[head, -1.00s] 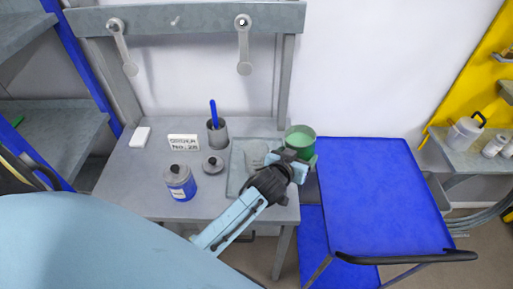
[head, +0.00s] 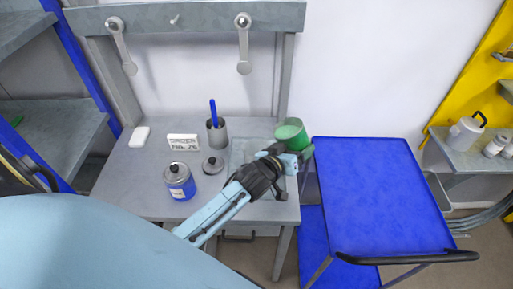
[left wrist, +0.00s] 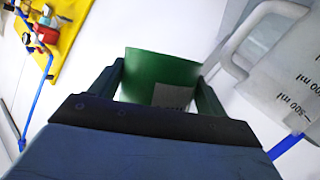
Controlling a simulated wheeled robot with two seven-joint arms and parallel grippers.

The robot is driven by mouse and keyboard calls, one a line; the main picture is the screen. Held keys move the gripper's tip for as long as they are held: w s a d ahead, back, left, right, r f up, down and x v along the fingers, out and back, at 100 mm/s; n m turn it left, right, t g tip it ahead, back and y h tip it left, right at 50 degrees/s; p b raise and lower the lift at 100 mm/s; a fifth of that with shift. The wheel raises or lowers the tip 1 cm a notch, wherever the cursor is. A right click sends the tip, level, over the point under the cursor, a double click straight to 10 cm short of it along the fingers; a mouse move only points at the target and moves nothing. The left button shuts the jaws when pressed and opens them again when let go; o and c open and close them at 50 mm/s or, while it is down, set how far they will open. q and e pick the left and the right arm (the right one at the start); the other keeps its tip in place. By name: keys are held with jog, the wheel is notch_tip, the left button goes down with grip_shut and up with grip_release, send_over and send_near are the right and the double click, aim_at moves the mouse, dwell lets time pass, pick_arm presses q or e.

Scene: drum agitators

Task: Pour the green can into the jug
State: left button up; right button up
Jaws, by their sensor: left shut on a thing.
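The green can (head: 291,135) is at the right end of the grey table, tilted, above the table's back right corner. My left gripper (head: 298,160) is shut on it. In the left wrist view the can (left wrist: 162,75) sits between the two fingers, with a pale label low on its side. A translucent jug (left wrist: 285,75) with ml marks and a grey handle is close by, right of the can in that view. My right gripper is not in view.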

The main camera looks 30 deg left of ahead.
pick_arm(q)
jog(key=shift+a+r, duration=0.2)
jog(key=shift+r, duration=0.05)
jog(key=shift+s+a+f+n+t+h+b, duration=0.2)
jog(key=shift+n+b, duration=0.25)
jog(key=shift+b, duration=0.3)
jog(key=shift+w+a+n+t+h+b, duration=0.1)
jog(key=shift+a+n+t+b, duration=0.15)
jog(key=shift+n+b, duration=0.35)
dwell(0.3)
jog(key=shift+r+b, duration=0.2)
jog(key=shift+b, duration=0.1)
jog(key=shift+r, duration=0.1)
dwell(0.4)
jog(key=shift+a+n, duration=0.1)
jog(key=shift+n, duration=0.15)
jog(key=shift+r+b, duration=0.1)
jog(key=shift+b, duration=0.2)
jog(key=shift+r+h, duration=0.1)
jog(key=shift+h, duration=0.2)
jog(key=shift+t, duration=0.25)
